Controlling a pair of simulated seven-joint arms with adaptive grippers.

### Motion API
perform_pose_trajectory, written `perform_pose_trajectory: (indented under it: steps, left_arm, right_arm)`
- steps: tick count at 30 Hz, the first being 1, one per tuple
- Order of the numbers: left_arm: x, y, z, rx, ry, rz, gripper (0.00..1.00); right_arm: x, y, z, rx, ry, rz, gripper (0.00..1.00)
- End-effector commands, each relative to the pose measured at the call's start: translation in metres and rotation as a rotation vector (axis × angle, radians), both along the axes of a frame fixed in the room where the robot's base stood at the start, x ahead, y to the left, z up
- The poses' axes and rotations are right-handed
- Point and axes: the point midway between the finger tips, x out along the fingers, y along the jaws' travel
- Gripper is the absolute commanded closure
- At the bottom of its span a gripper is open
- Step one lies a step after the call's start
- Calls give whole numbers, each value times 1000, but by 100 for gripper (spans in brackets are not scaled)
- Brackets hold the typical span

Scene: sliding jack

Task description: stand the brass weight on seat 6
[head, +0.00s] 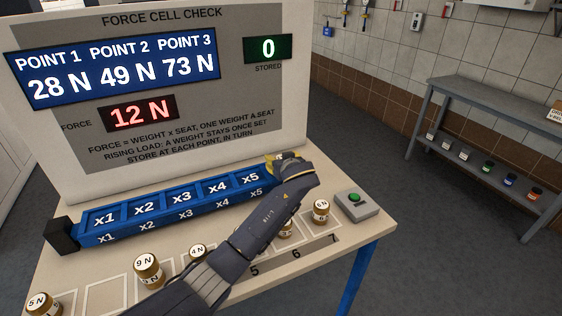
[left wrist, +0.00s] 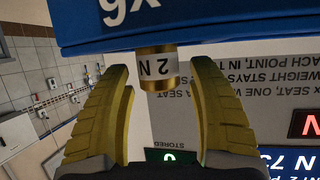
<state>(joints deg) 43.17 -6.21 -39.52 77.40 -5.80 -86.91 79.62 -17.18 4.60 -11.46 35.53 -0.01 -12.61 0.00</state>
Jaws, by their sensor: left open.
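The brass weight marked 2 N (left wrist: 157,67) shows upside down in the left wrist view, against the blue beam (left wrist: 200,28) at the seat marked x6. It appears to stand on the beam. My left gripper (head: 275,160) is at the right end of the blue beam (head: 170,203) in the head view, where it hides seat 6 and the weight. In the left wrist view its yellow fingers (left wrist: 160,75) are open, one on each side of the weight, with gaps between. Seats x1 to x5 look empty. My right gripper is not in view.
Other brass weights, such as the 9 N one (head: 148,270), stand along the table's front, some behind my arm. A grey box with a green button (head: 355,203) is at the right. The board's red force display (head: 140,112) reads 12 N; the stored display (head: 268,48) reads 0.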

Motion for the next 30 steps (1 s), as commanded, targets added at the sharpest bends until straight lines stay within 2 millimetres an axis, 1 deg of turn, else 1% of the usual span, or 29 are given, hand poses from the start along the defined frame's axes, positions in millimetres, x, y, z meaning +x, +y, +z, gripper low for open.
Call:
perform_pose_trajectory:
  steps: [2,9,15,21,30]
  left_arm:
    - [-9,-4,0,-4,3,-4,41]
    - [-38,-11,13,-5,3,-3,41]
    - [-57,-15,21,-4,3,-2,41]
    - [-65,-16,25,-1,3,-1,41]
    - [-65,-16,26,-1,3,-1,41]
  right_arm:
    - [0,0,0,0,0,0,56]
    - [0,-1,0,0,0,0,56]
    - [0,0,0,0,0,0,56]
    - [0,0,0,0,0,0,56]
    - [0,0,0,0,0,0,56]
